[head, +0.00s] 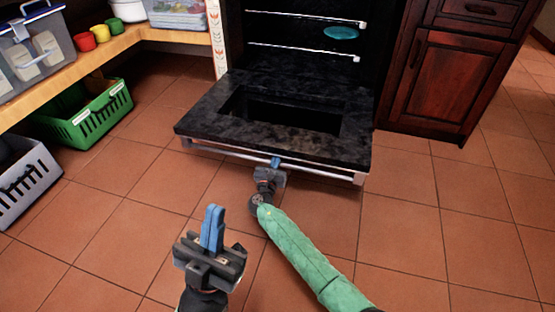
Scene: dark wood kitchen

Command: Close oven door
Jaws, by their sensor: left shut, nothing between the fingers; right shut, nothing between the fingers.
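The oven door (200,119) hangs open and lies about level, its dark inner face and window (285,112) turned up. Its metal handle bar (315,171) runs along the front edge. Behind it the oven cavity (300,35) stands open, with two wire racks and a teal dish (341,32) on the upper rack. My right gripper (275,162), on the green-sleeved arm, is shut at the handle bar near its middle. Whether it touches the bar I cannot tell. My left gripper (213,229) is shut and empty, in front of the door over the floor.
A wooden shelf (135,35) at left holds clear bins and small red, yellow and green cups. A green basket (90,112) and a grey basket (25,185) stand below it. A dark wood cabinet (445,80) stands right of the oven. The tiled floor in front is clear.

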